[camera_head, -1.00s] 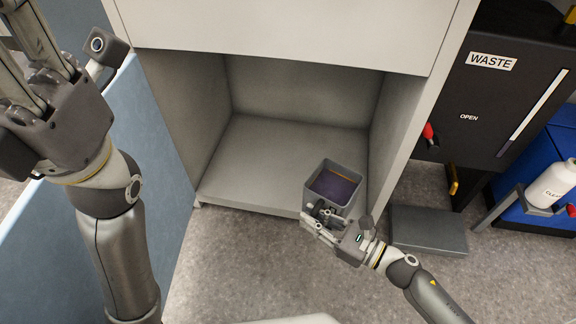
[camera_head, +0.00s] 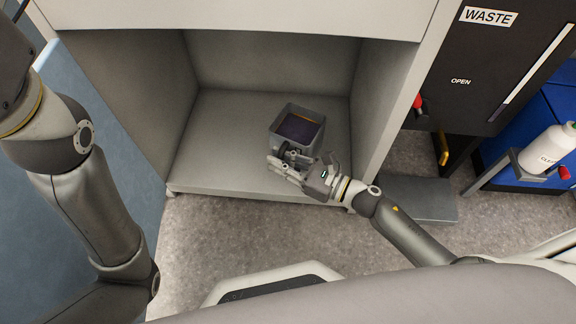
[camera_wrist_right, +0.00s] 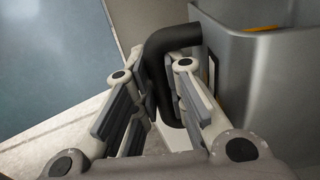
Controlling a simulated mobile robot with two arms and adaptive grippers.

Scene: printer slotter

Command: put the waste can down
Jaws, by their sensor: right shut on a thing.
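The waste can (camera_head: 297,128) is a small grey square bin with dark purple contents inside. It is upright inside the open cabinet bay, over the right part of the bay floor (camera_head: 222,155). I cannot tell whether its base touches that floor. My right gripper (camera_head: 287,163) is at the can's near side, shut on its dark handle. In the right wrist view the black handle (camera_wrist_right: 160,65) passes between the fingers, and the grey can wall (camera_wrist_right: 262,85) stands at the right. My left arm is at the left edge of the head view, with its gripper out of the picture.
The bay's right wall (camera_head: 375,105) stands close beside the can, and the left part of the bay floor is free. A black unit marked WASTE (camera_head: 480,70), a grey step (camera_head: 420,200) and a white bottle (camera_head: 550,148) are at the right.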

